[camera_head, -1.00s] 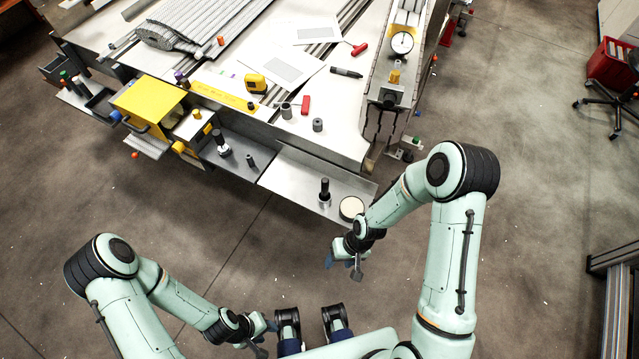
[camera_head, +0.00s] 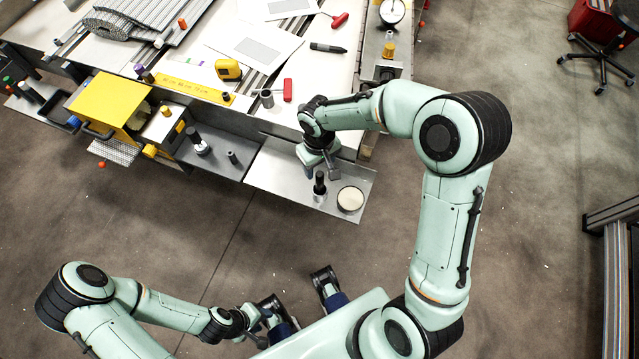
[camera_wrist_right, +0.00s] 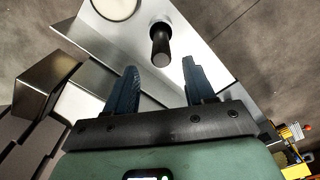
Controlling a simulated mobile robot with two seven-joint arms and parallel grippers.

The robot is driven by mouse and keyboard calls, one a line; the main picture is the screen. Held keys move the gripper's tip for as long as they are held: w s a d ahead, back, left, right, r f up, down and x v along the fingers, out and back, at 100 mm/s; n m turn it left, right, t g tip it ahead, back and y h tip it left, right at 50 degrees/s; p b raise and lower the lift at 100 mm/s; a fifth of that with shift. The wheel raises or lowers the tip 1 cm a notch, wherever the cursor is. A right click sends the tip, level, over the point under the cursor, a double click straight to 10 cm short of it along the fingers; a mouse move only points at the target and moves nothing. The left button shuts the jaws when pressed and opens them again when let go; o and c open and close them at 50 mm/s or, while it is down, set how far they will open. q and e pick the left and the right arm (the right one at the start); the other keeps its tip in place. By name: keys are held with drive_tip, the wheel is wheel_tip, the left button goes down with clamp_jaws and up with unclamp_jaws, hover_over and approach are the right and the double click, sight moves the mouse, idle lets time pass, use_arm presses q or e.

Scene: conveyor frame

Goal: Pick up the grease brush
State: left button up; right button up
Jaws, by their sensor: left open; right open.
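The grease brush appears to be the upright black handle with a pale metal base (camera_head: 320,186) on the grey metal shelf (camera_head: 268,176), beside a round, cream-topped tin (camera_head: 350,199). In the right wrist view the black handle (camera_wrist_right: 160,42) lies just ahead of the gap between the fingers, apart from them. My right gripper (camera_wrist_right: 159,69) is open and empty. In the head view my right gripper (camera_head: 320,170) is over the shelf, just behind the handle, its fingers partly hidden by the wrist. My left gripper (camera_head: 263,329) is open, low near my base, far from the shelf.
A similar black-handled piece (camera_head: 196,138) stands in the bay to the left, with a small dark cylinder (camera_head: 232,157) beside it. The yellow box (camera_head: 110,103) is further left. Above the shelf, the worktop holds a tape measure (camera_head: 228,69) and papers. Floor in front is clear.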

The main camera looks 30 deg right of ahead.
sight(320, 174)
drive_tip(key=f, duration=0.2)
drive_tip(key=s+f, duration=0.1)
drive_tip(key=f, duration=0.2)
drive_tip(key=shift+s+a+b, duration=0.1)
drive_tip(key=shift+b, duration=0.25)
drive_tip(key=shift+f, duration=0.3)
clamp_jaws()
